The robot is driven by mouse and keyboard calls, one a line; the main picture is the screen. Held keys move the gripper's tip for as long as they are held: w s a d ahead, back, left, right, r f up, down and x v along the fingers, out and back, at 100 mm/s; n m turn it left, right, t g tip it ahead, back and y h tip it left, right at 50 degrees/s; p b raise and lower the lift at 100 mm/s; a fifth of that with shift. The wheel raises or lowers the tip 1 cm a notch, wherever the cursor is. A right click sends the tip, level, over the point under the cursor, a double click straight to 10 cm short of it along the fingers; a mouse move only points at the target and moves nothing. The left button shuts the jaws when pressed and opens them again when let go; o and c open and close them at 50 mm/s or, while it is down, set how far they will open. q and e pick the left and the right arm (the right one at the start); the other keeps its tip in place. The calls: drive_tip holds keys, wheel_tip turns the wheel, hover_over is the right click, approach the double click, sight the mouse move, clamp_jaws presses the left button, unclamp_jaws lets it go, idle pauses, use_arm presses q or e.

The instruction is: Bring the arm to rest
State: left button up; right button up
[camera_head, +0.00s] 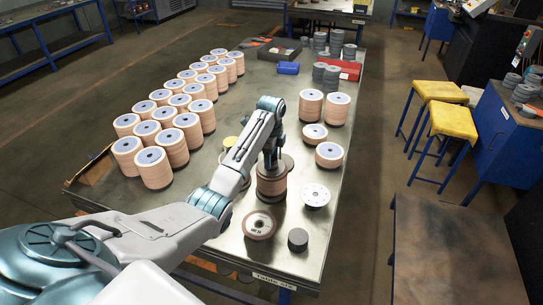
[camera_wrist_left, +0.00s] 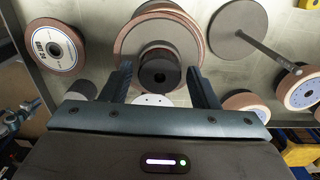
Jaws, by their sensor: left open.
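Nothing appears held, but whether the fingers touch the stack cannot be told. My left arm (camera_head: 232,170) reaches in from the lower left, across the table. My right gripper is not in view.
The table (camera_head: 225,185) carries rows of tall disc stacks (camera_head: 172,140) at left and shorter stacks (camera_head: 329,154) at right. A labelled disc (camera_head: 259,224), a pale disc (camera_head: 315,195) and a dark cylinder (camera_head: 298,239) lie near the front. Yellow-topped stools (camera_head: 453,121) stand at right.

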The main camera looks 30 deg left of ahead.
use_arm(q)
drive_tip(key=n, duration=0.6)
drive_tip(key=shift+n, duration=0.3)
drive_tip(key=n, duration=1.3)
drive_tip(key=shift+r, duration=0.15)
